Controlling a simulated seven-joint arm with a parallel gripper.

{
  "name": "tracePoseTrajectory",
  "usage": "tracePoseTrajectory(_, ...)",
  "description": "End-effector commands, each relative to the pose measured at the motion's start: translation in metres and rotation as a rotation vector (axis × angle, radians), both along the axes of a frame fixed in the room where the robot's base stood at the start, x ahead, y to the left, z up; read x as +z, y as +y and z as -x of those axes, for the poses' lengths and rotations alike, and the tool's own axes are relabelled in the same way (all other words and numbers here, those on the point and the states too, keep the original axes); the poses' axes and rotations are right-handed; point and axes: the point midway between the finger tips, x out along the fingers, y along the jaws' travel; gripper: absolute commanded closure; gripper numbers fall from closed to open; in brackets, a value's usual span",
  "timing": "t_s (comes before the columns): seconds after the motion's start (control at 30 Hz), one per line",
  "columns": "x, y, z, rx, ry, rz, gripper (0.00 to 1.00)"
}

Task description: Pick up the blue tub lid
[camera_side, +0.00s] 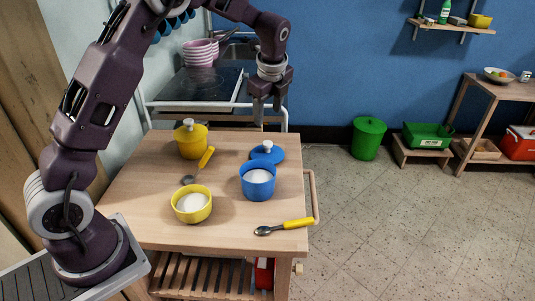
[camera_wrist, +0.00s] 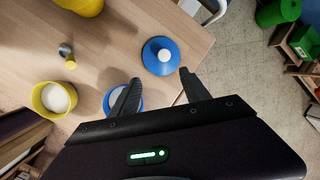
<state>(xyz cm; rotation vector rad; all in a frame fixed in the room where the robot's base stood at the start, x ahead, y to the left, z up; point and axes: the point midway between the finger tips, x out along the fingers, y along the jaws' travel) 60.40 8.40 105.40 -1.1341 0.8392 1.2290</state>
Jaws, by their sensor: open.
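The blue tub lid (camera_side: 264,154), a round disc with a white knob, lies on the wooden table just behind the blue tub (camera_side: 258,185). It also shows whole in the wrist view (camera_wrist: 151,67), beyond my fingertips and near the table edge. The blue tub is open with white contents; in the wrist view my left finger hides part of it. My gripper (camera_side: 267,107) hangs above the lid, fingers pointing down, apart and empty. In the wrist view, my gripper (camera_wrist: 157,86) has its fingers spread wide, with nothing between them.
An open yellow tub (camera_side: 192,204) holds white contents. A lidded yellow tub (camera_side: 190,140) stands at the back left. A yellow-handled spoon (camera_side: 205,160) lies between them, another (camera_side: 285,227) at the front right. A hob (camera_side: 205,85) with stacked bowls (camera_side: 200,52) is behind.

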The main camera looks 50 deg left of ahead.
Motion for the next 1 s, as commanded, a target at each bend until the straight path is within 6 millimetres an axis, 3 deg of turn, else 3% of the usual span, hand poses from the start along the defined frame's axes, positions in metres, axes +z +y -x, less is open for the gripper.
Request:
tracePoseTrajectory(0.03,-0.028,0.010,-0.015,-0.093,0.056,-0.046,0.45)
tracePoseTrajectory(0.13,-0.066,0.023,-0.033,-0.254,0.139,-0.117,0.45)
tracePoseTrajectory(0.27,-0.087,0.030,-0.040,-0.338,0.182,-0.149,0.45)
tracePoseTrajectory(0.6,-0.141,0.044,-0.039,-0.340,0.185,-0.149,0.45)
tracePoseTrajectory(0.9,-0.152,0.049,-0.041,-0.340,0.180,-0.148,0.45)
tracePoseTrajectory(0.93,-0.152,0.049,-0.041,-0.340,0.180,-0.148,0.47)
tracePoseTrajectory(1.0,-0.152,0.049,-0.041,-0.338,0.181,-0.147,0.61)
